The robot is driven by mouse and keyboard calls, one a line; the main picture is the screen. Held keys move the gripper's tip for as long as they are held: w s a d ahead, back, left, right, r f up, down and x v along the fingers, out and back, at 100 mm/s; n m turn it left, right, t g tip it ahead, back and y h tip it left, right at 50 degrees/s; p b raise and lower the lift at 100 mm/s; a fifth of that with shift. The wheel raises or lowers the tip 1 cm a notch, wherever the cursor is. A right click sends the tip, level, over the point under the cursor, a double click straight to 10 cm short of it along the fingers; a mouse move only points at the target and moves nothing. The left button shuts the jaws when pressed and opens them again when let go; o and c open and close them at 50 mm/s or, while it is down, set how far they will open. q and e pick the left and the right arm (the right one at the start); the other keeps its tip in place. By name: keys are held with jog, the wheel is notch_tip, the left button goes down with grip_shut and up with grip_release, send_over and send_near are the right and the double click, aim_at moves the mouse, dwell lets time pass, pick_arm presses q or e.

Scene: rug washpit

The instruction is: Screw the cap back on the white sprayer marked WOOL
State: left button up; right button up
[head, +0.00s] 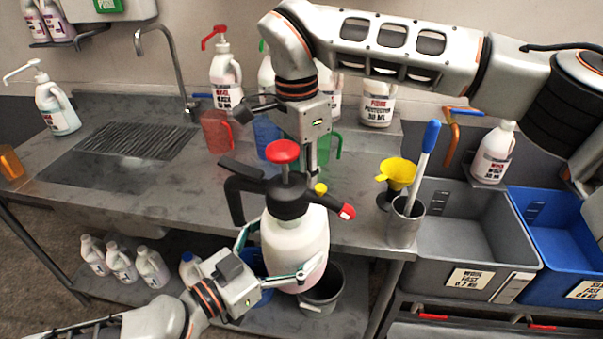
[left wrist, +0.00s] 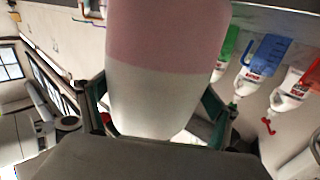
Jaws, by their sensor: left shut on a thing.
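The white sprayer (head: 296,244) stands upright in the head view, with a black pump cap and handle (head: 287,196) at its neck and a red knob (head: 283,152) on top. No WOOL marking shows on the visible side. My left gripper (head: 275,262) is shut around its body from the front left. In the left wrist view, the sprayer (left wrist: 165,95) fills the space between the fingers and shows a pink band and a white band. My right gripper (head: 285,140) is above and beside the red knob, its dark fingers spread apart. Whether it touches the cap is unclear.
A yellow funnel (head: 397,172) and a metal cup (head: 405,222) with a blue-handled tool stand right of the sprayer. Red, blue and green jugs (head: 216,130) are behind. Grey (head: 470,260) and blue bins stand at right.

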jog(key=o, duration=1.2)
jog(key=shift+o, duration=0.2)
jog(key=shift+s+a+r, duration=0.1)
jog(key=shift+r, duration=2.2)
jog(key=shift+c, duration=0.4)
jog(key=shift+s+r, duration=0.1)
jog(key=shift+r, duration=1.65)
jog(key=shift+w+f, duration=0.15)
jog(key=shift+f, duration=1.9)
jog(key=shift+w+f, duration=0.1)
jog(key=shift+f, duration=1.9)
